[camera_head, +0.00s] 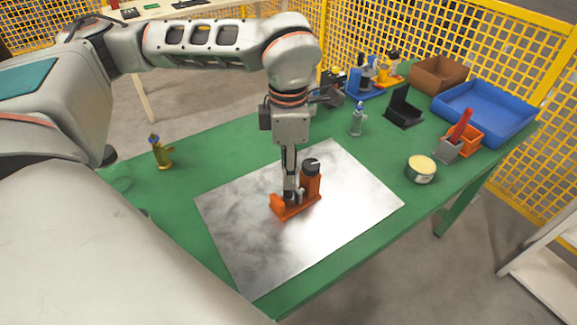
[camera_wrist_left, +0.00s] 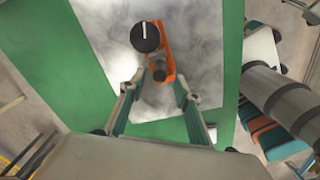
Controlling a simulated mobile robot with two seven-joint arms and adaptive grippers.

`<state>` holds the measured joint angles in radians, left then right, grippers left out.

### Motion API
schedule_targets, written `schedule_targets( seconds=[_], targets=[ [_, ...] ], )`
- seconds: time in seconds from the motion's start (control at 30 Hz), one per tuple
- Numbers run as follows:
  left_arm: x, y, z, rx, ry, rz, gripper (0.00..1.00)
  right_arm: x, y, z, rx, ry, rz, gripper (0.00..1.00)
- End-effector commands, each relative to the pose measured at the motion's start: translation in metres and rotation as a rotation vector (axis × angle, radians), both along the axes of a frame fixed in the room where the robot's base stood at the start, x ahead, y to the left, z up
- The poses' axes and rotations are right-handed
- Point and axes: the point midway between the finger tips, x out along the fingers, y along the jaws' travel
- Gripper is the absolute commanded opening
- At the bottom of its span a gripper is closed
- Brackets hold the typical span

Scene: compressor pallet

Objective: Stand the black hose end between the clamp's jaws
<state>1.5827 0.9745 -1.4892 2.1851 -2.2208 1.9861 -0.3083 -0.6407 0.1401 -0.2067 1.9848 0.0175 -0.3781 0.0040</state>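The orange clamp (camera_head: 280,212) stands on the metal sheet, with an upright orange post and a round black knob (camera_head: 311,165) on its right side. In the left wrist view the clamp (camera_wrist_left: 167,58) and its black knob (camera_wrist_left: 146,37) with a white mark show from above. The dark hose end (camera_wrist_left: 158,73) appears upright at the clamp's near end; its exact seating between the jaws is unclear. My left gripper (camera_head: 290,185) points down over it. In the left wrist view its fingers (camera_wrist_left: 157,92) are apart, with visible gaps beside the hose end. My right gripper is not in view.
The metal sheet (camera_head: 235,225) lies on a green table (camera_head: 185,190). A brass fitting (camera_head: 162,153) stands left. The sheet around the clamp is clear.

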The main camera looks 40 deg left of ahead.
Motion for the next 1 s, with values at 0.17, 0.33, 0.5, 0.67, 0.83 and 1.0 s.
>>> schedule_targets(
  seconds=[0.17,0.33,0.5,0.67,0.83,1.0],
  targets=[
    [0.000,0.000,0.003,0.000,-0.001,0.000,0.33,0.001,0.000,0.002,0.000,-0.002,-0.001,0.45],
    [0.001,0.000,0.024,0.000,-0.006,0.000,0.33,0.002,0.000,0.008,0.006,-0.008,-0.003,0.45],
    [0.001,0.000,0.060,-0.001,-0.007,0.000,0.33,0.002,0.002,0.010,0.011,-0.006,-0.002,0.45],
    [0.001,0.000,0.093,0.000,-0.006,0.001,0.33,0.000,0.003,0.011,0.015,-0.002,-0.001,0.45],
    [0.000,0.000,0.119,0.000,-0.004,0.000,0.33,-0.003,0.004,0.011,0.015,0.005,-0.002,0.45],
    [-0.001,0.000,0.130,0.000,0.000,0.000,0.33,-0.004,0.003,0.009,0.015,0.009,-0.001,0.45]
  ],
)
